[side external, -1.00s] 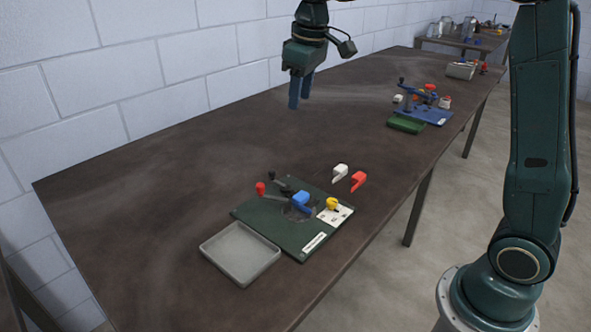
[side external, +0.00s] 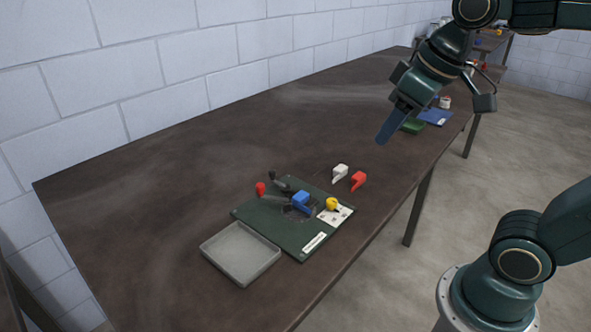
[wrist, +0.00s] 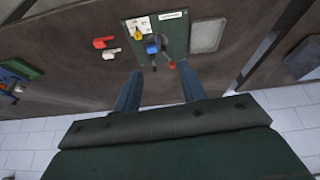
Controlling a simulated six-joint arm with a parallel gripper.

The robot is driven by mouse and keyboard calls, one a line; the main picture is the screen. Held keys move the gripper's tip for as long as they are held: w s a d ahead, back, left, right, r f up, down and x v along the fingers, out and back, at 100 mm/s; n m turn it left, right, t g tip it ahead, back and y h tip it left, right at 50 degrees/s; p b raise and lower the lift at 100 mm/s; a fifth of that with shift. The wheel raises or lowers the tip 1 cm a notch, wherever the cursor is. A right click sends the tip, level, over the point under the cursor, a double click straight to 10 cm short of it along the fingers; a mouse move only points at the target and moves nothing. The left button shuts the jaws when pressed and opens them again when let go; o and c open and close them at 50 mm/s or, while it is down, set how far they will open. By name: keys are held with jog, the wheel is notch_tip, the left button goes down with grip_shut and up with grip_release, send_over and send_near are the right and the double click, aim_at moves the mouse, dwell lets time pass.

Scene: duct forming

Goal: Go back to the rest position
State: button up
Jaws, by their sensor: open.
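My gripper (side external: 386,132) is in the air above the right part of the dark table (side external: 150,165), tilted with its blue fingers pointing down and to the left. In the wrist view my gripper (wrist: 160,90) shows two blue fingers spread apart with nothing between them. The dark green board (side external: 265,212) lies on the table below and to the left of it, apart from it. On the board are a blue block (side external: 300,198), a red-knobbed handle (side external: 260,188) and a yellow piece (side external: 332,204).
A grey tray (side external: 240,254) lies beside the board. A white piece (side external: 340,171) and a red piece (side external: 358,180) lie behind it. A second station with a blue base (side external: 437,117) and green block (side external: 412,127) is partly hidden by my gripper. The table's left half is clear.

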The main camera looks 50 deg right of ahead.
jog(key=s+f, duration=0.3)
jog(key=s, duration=0.3)
jog(key=shift+a+f+m+t, duration=0.2)
jog(key=shift+f+m+t, duration=0.15)
jog(key=shift+m+t, duration=0.05)
